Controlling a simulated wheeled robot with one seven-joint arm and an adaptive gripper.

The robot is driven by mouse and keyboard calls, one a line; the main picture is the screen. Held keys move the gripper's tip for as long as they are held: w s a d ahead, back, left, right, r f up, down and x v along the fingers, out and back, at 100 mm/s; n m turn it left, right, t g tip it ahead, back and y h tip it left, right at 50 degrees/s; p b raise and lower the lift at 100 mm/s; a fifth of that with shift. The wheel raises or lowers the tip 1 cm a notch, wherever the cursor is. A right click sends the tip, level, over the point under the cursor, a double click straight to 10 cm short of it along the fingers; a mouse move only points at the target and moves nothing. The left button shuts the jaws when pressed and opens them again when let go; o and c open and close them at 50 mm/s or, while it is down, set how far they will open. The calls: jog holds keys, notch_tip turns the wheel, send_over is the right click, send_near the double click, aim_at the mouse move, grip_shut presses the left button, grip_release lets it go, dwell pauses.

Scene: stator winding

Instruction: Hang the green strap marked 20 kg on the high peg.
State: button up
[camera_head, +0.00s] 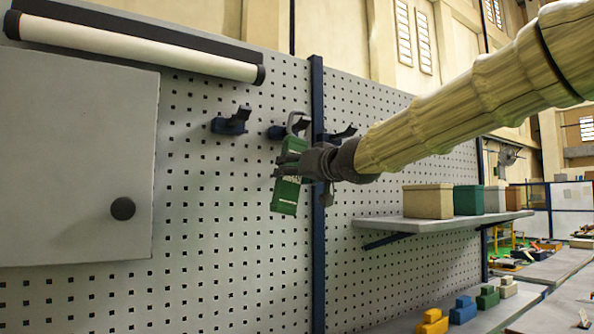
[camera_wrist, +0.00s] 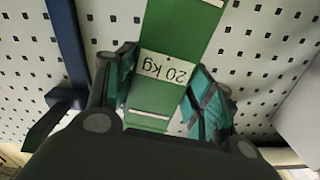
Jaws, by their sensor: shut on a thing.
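My gripper (camera_head: 288,168) is shut on the green strap (camera_head: 285,197) in front of the pegboard. The strap is tilted slightly, with its lower end below my fingers and a grey hook (camera_head: 297,123) at its upper end. In the wrist view the strap (camera_wrist: 172,30) runs between my two fingers (camera_wrist: 160,95), its white "20 kg" label upside down. Dark blue pegs stick out of the board: one at left (camera_head: 232,121), one just behind the strap's hook (camera_head: 277,131), one right of the blue post (camera_head: 341,133). I cannot tell whether the hook touches a peg.
A blue post (camera_head: 318,250) runs down the pegboard (camera_head: 220,230) beside my gripper. A grey cabinet door (camera_head: 75,160) is at left, under a lamp tube (camera_head: 130,45). A shelf (camera_head: 440,222) with several boxes is at right. Coloured blocks (camera_head: 462,310) lie below.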

jog(key=shift+w+a+f, duration=0.3)
jog(key=shift+w+a, duration=0.15)
jog(key=shift+w, duration=0.15)
jog(key=shift+w+a+f, duration=0.25)
jog(key=shift+w+a, duration=0.2)
jog(key=shift+w, duration=0.15)
jog(key=shift+w+a+f, duration=0.3)
jog(key=shift+w+a, duration=0.15)
jog(key=shift+w, duration=0.15)
jog(key=o, duration=1.4)
jog(key=shift+c, duration=0.2)
jog(key=shift+f, duration=0.1)
